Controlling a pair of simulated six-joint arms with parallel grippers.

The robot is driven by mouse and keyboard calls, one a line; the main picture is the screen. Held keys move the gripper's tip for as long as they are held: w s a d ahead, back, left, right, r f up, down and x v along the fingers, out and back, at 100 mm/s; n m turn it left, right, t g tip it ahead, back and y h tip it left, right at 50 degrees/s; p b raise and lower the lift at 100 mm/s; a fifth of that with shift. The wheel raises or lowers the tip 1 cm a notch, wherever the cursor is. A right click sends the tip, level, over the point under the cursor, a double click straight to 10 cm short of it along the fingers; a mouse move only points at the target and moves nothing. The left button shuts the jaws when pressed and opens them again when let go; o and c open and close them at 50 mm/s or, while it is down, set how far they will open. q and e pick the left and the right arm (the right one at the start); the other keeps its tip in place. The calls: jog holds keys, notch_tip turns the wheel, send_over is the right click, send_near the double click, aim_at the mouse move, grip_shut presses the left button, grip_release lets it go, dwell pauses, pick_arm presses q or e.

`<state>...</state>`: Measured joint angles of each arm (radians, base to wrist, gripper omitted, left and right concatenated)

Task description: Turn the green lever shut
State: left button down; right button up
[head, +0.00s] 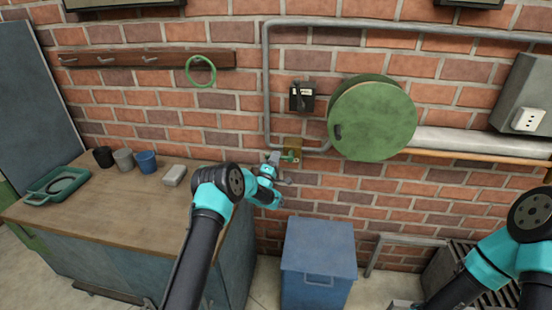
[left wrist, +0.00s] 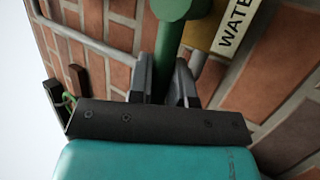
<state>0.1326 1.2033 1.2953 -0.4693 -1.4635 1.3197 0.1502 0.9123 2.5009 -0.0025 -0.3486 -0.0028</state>
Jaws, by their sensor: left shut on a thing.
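The green lever (left wrist: 168,50) has a rounded green end and stands between the two dark fingers of my left gripper (left wrist: 167,85) in the left wrist view. The fingers are shut on it. In the head view my left gripper (head: 273,160) reaches the wall valve from the left, and a small part of the green lever (head: 290,157) shows at the brass-coloured valve body (head: 293,146). The lever's exact angle is hard to tell. My right arm is at the lower right, and its gripper does not show clearly.
A green hose reel (head: 373,118) is on the brick wall right of the valve. A grey pipe (head: 266,85) runs beside it. A blue bin (head: 318,262) stands below. The wooden bench (head: 110,205) at left holds cups and a green tray (head: 57,184).

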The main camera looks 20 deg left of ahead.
pick_arm(q)
jog(key=c, duration=1.1)
grip_release()
jog(key=shift+o, duration=0.2)
jog(key=shift+f, duration=0.1)
jog(key=v, duration=1.2)
